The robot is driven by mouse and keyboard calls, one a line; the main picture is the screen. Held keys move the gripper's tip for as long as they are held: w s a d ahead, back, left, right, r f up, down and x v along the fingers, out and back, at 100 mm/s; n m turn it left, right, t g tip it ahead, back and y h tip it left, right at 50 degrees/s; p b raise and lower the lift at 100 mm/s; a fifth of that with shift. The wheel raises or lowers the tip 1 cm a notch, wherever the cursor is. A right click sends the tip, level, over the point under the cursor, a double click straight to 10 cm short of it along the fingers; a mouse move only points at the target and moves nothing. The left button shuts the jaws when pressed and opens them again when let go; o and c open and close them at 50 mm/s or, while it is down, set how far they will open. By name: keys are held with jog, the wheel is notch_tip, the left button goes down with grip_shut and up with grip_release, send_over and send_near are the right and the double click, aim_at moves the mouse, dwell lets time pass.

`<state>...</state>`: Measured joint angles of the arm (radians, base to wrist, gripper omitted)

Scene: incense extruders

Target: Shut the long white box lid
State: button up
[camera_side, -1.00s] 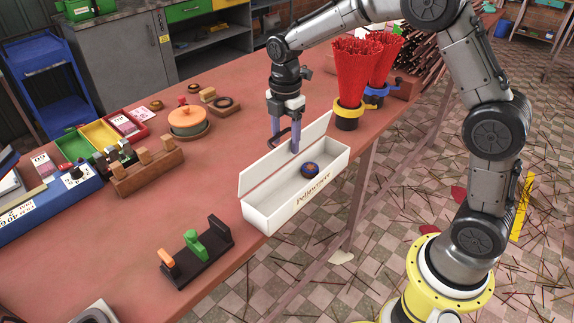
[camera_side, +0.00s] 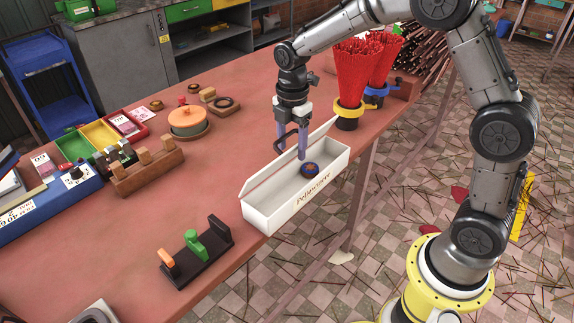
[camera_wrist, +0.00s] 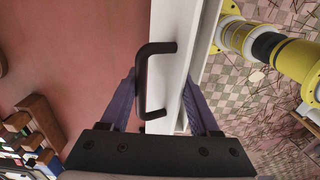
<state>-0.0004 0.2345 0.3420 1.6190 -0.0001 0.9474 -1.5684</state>
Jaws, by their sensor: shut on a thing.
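A black rack (camera_side: 198,258) with green and orange pieces stands left of the box. Red incense bundles in a yellow-rimmed holder (camera_side: 348,110) stand close behind to the right. A wooden block stand (camera_side: 148,175) and an orange pot (camera_side: 187,120) are farther left.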

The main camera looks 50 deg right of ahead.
jog(key=shift+s+f, duration=0.2)
jog(key=shift+s, duration=0.15)
jog(key=shift+s+f, duration=0.5)
jog(key=shift+s, duration=0.05)
jog(key=shift+f, duration=0.1)
jog(key=shift+c, duration=0.2)
dwell(0.3)
jog(key=shift+o, duration=0.6)
jog(key=shift+s+f, duration=0.6)
jog(key=shift+f, duration=0.15)
jog(key=shift+o, duration=0.4)
jog(key=shift+s+f, duration=0.1)
jog(key=shift+f, duration=0.05)
jog(key=o, duration=0.4)
jog(key=shift+o, duration=0.2)
